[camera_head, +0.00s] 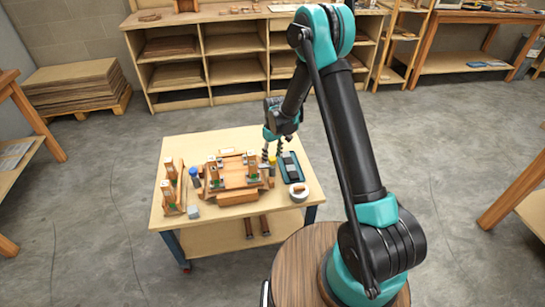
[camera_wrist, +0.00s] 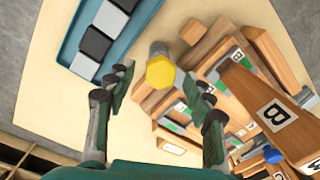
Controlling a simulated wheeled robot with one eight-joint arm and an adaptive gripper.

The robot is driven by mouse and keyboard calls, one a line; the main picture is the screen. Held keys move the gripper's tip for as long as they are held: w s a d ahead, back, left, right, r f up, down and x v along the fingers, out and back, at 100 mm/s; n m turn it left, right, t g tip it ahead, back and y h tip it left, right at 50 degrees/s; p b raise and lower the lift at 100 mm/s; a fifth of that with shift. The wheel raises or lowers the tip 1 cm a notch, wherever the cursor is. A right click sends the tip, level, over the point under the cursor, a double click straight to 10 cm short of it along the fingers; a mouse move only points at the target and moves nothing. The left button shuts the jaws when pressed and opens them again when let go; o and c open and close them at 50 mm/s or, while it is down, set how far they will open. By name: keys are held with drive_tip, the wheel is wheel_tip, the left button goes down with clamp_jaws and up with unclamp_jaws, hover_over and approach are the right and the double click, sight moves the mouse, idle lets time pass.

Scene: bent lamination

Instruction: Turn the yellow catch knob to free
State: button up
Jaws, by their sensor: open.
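The yellow catch knob (camera_wrist: 160,73) has a faceted yellow top on a grey body. In the wrist view it shows between the two spread fingertips of my open gripper (camera_wrist: 163,84), with a gap on each side. In the head view the yellow knob (camera_head: 272,159) is small, at the right side of the wooden fixture (camera_head: 232,181), and my gripper (camera_head: 272,151) is right at it, pointing down. I cannot tell how far the fingertips are above or around the knob, or which way the knob is turned.
A blue tray (camera_head: 281,169) with black and grey blocks lies right of the fixture. Wooden posts, one marked B (camera_wrist: 262,110), stand close to my gripper. A blue knob (camera_head: 193,171) is at the left.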

drive_tip(key=shift+f, duration=0.3)
drive_tip(key=shift+c, duration=0.5)
drive_tip(key=c, duration=1.1)
drive_tip(key=shift+o, duration=0.2)
